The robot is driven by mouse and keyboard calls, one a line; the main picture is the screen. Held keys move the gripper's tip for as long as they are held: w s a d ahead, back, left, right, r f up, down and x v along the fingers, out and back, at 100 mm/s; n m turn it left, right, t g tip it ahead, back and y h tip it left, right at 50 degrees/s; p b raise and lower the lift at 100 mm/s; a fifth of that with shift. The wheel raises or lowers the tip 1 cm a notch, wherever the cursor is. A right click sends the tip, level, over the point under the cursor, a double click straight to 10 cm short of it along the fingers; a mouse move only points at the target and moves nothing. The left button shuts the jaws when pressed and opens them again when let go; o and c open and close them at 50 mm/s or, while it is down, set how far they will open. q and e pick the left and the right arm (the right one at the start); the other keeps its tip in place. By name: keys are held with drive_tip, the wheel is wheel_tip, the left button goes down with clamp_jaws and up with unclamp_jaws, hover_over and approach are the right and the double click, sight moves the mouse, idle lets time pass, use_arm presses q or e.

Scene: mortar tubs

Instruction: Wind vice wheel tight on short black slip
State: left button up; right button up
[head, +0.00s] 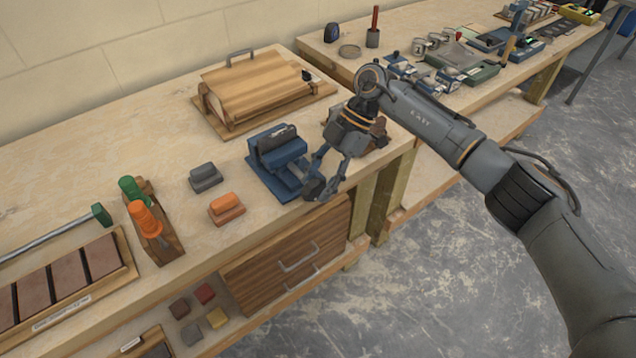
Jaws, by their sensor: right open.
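The blue vice (279,158) stands at the front edge of the bench, left of my right gripper. A dark grey piece (277,138) shows at the top between its jaws; I cannot tell for sure whether it is the short black slip. My right gripper (324,180) is open, pointing down at the front right end of the vice. Its fingers overlap the place where the wheel would show, so the wheel is largely hidden and I cannot tell whether they touch it. My left gripper is out of view.
A grey block (205,177) and an orange block (226,208) lie left of the vice. A wooden box with a handle (255,90) stands behind it. Several small coloured blocks lie on the lower shelf (250,342).

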drive_tip(key=v, duration=1.1)
drive_tip(key=shift+d, duration=0.15)
wheel_tip(320, 180, up, 4)
drive_tip(key=t+h+b, duration=0.4)
drive_tip(key=h+b, duration=0.1)
hover_over(310, 183)
drive_tip(key=shift+h, duration=0.3)
wheel_tip(310, 183, down, 14)
drive_tip(key=shift+d+r+p, duration=0.1)
drive_tip(key=shift+r+p, duration=0.15)
drive_tip(key=shift+p, duration=0.4)
clamp_jaws()
